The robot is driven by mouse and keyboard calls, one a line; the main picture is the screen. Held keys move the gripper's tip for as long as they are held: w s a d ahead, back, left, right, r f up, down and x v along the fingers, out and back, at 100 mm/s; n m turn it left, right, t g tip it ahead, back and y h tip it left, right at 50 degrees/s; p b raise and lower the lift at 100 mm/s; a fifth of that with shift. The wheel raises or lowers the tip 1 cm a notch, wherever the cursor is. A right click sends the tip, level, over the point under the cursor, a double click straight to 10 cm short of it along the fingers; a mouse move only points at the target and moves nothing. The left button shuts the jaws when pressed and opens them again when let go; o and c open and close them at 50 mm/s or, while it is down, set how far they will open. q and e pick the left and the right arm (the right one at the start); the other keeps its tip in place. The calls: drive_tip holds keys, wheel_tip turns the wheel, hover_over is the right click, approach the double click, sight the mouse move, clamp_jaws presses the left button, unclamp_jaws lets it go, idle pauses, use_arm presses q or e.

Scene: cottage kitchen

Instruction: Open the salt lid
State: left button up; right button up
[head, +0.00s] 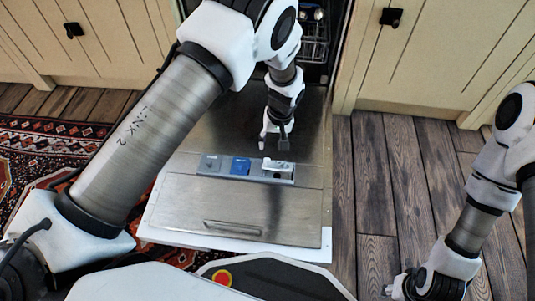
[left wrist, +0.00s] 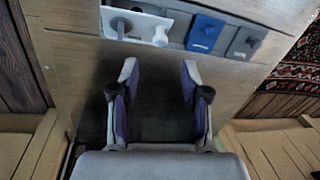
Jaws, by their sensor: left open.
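A dispenser strip (head: 254,180) is set in the inner face of the lowered dishwasher door. It has a grey lid (head: 210,162), a blue lid (head: 240,166) and a white part (head: 278,165) at the right end. In the left wrist view the white part (left wrist: 138,22) is at the left, with a dark round spot and a white knob; it looks raised or open. No salt label is readable. My left gripper (head: 273,140) is open and empty above the door, just behind the white part. Its spread fingers also show in the left wrist view (left wrist: 159,75). My right gripper (head: 395,287) is low at the right, its jaws unclear.
The steel door (head: 215,211) lies flat with a handle slot at its front. A dish rack (head: 315,42) stands inside the dishwasher behind. Cream cabinets (head: 440,50) flank it. A patterned rug (head: 50,150) is at left, and bare wooden floor (head: 385,170) at right.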

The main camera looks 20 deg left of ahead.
sight(267, 158)
use_arm(q)
drive_tip(key=f+b, duration=0.1)
drive_tip(key=f, duration=0.1)
drive_tip(key=f+b, duration=0.2)
drive_tip(key=f, duration=0.1)
drive_tip(key=a+f+b, duration=0.1)
drive_tip(key=f, duration=0.2)
drive_tip(key=shift+s+b, duration=0.3)
drive_tip(key=shift+r, duration=0.1)
clamp_jaws()
